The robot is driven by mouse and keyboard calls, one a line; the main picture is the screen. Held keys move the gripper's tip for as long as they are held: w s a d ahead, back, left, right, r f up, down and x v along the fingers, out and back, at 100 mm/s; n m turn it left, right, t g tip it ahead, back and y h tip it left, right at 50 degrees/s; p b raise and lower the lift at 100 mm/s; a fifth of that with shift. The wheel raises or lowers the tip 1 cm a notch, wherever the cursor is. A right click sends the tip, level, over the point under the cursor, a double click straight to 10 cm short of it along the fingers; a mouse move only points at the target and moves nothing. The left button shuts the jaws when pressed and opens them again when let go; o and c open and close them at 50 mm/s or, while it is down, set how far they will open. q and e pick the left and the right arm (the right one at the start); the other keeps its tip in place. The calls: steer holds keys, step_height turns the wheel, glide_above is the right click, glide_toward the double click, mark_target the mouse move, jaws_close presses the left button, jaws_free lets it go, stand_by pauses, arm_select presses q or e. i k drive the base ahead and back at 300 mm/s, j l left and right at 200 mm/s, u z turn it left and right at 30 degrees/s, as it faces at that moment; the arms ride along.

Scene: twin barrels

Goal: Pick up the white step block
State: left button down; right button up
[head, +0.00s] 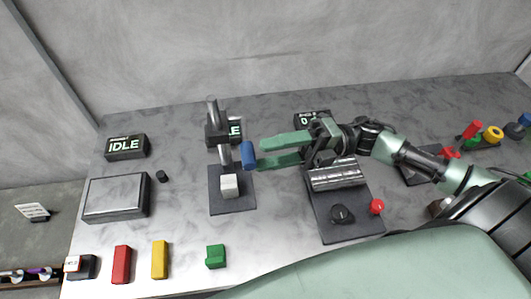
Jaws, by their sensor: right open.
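The white step block (229,186) sits on a dark square base (232,204), under a grey post-like fixture (224,152). My right gripper (261,153) reaches in from the right with its two green fingers apart. Its fingertips are above and to the right of the white block, close to a blue cylinder (248,155). I cannot tell whether they touch the cylinder. My left gripper is not in view.
A metal-lidded box (117,198) stands at left. Red (122,265), yellow (160,260) and green (216,256) blocks lie along the front. A silver-barrelled fixture (338,176) with a black knob (341,214) stands to the right, beside a red button (377,207).

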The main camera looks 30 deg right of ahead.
mark_target(229, 187)
steer(key=k, duration=1.5)
